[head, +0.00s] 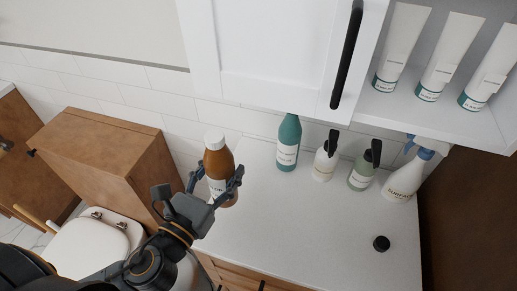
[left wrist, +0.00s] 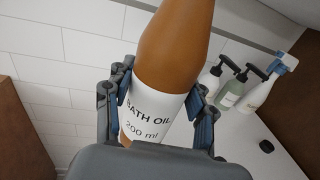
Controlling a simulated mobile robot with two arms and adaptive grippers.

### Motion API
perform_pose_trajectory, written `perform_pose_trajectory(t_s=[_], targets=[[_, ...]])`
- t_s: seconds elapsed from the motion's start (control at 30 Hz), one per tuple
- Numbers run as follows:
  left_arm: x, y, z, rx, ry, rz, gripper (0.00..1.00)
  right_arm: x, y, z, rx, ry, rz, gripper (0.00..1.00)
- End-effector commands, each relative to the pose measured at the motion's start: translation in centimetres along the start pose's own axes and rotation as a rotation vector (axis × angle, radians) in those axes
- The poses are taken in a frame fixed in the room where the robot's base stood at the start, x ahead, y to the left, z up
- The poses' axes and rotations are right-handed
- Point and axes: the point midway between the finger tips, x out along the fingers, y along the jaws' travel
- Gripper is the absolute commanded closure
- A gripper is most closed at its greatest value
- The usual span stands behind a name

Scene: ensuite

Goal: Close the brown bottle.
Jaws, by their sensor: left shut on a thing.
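My left gripper (head: 215,181) is shut around the bottle's body, one finger on each side. In the left wrist view the brown bottle (left wrist: 176,45) rises between the fingers of the left gripper (left wrist: 158,98), with its white "BATH OIL 200 ml" label facing me; its top is out of frame. A small black cap (head: 381,243) lies apart on the counter. My right gripper is not in view.
A teal bottle (head: 288,143), white pump bottle (head: 324,164), green pump bottle (head: 362,171) and spray bottle (head: 402,181) line the counter's back. A white cabinet door (head: 262,50) hangs above. A toilet (head: 95,243) stands lower left.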

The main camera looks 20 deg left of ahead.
Motion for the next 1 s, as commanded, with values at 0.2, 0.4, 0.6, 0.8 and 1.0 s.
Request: perform_pose_trajectory(t_s=[0.2, 0.4, 0.6, 0.8, 1.0], targets=[[0.0, 0.0, 0.2, 0.001, -0.004, 0.001, 1.00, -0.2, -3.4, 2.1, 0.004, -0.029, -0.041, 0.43], [0.7, 0.1, 0.0, 0.001, -0.009, 0.001, 1.00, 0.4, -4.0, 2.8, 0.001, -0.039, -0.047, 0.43], [3.8, 0.5, 0.2, 0.004, -0.012, 0.000, 1.00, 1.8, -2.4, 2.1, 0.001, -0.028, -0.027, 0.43], [8.7, 1.2, 0.8, 0.003, -0.010, 0.003, 1.00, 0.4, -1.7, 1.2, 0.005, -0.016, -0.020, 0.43], [13.8, 1.8, 0.7, 0.001, -0.007, 0.002, 1.00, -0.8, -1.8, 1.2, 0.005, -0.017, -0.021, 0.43]])
